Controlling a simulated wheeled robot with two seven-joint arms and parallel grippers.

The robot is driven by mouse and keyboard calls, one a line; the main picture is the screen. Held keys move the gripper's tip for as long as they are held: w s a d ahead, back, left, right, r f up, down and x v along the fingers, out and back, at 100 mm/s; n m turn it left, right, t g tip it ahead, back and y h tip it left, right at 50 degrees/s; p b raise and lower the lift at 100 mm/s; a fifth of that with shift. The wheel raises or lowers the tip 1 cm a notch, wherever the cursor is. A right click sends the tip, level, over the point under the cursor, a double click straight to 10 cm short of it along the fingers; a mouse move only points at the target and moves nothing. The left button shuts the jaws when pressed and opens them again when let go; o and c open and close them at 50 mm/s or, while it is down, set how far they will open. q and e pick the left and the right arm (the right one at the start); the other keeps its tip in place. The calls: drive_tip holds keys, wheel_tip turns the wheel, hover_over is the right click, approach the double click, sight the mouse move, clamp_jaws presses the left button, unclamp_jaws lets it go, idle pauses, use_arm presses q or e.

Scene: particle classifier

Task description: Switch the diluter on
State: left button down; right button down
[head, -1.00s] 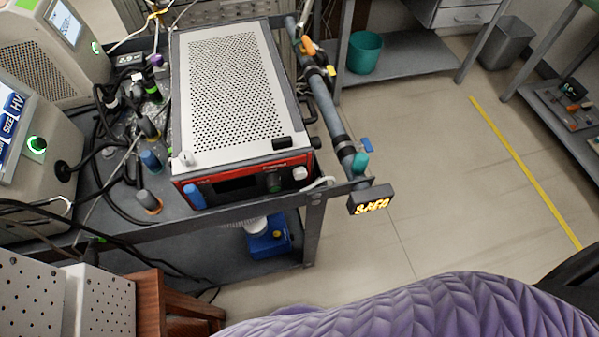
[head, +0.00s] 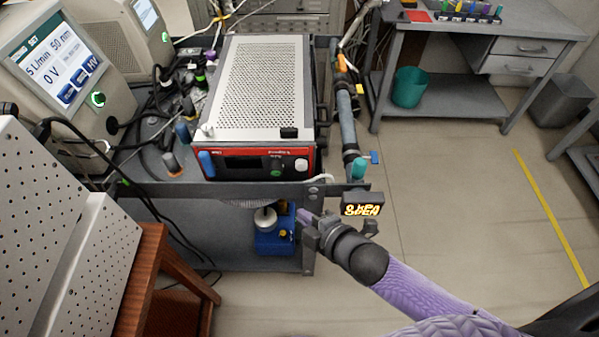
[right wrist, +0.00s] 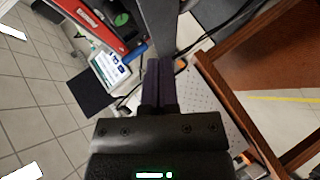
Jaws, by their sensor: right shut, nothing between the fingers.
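A box-shaped instrument (head: 258,88) with a perforated light top and a red front panel stands on the bench in the head view. Its label is too small to read, so I cannot confirm that it is the diluter. Its front has a dark display, a green round button (head: 275,173) and a white knob (head: 301,164). The red front (right wrist: 83,17) and green button (right wrist: 122,19) also show in the right wrist view. My right gripper (head: 304,219) is shut and empty, below and in front of the panel, apart from it. Its closed fingers (right wrist: 160,80) show in the wrist view. My left gripper is out of view.
The bench's front rail (head: 250,189) runs above my right gripper. A blue device (head: 274,238) sits on the lower shelf nearby. A pipe (head: 347,120) with a lit display (head: 362,209) stands right of the instrument. A wooden frame (head: 140,275) is at lower left.

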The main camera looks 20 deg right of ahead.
sight(301, 165)
drive_tip(key=shift+w, duration=0.1)
drive_tip(key=shift+w, duration=0.1)
drive_tip(key=w+b, duration=0.1)
drive_tip(key=w, duration=0.1)
drive_tip(key=w+d+b, duration=0.1)
drive_tip(key=w, duration=0.1)
drive_tip(key=w+d+b, duration=0.1)
drive_tip(key=w, duration=0.2)
drive_tip(key=shift+w+f+b, duration=0.1)
drive_tip(key=shift+f+b, duration=0.05)
drive_tip(key=shift+b, duration=0.2)
drive_tip(key=shift+w+d, duration=0.25)
drive_tip(key=shift+w, duration=0.25)
drive_tip(key=shift+w, duration=0.1)
idle(1.3)
drive_tip(key=shift+w+d, duration=0.1)
drive_tip(key=shift+w, duration=0.2)
